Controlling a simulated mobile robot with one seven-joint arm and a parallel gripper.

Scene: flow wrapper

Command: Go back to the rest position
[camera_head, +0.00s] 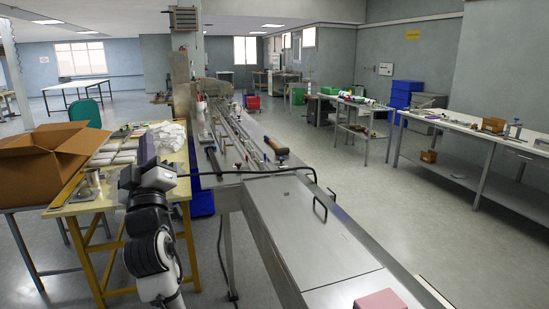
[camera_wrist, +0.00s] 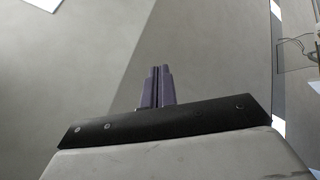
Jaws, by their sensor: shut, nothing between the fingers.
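My gripper (camera_wrist: 157,74) shows in the wrist view with its two purple-grey fingers together and nothing between them. Behind the fingers in that view are only plain grey surfaces, with bright patches at the edges. In the head view my arm stands raised at the lower left, in front of the yellow table (camera_head: 92,196). The gripper end (camera_head: 147,150) points upward there, and its fingertips are hard to make out. It appears clear of the things around it, though the depth is hard to judge.
A cardboard box (camera_head: 45,152) stands left of my arm. White packs (camera_head: 115,157) lie on the yellow table. The long flow wrapper (camera_head: 318,232) runs along the right, with a black cable across it and a pink block (camera_head: 380,300) on its near end. Open floor lies further right.

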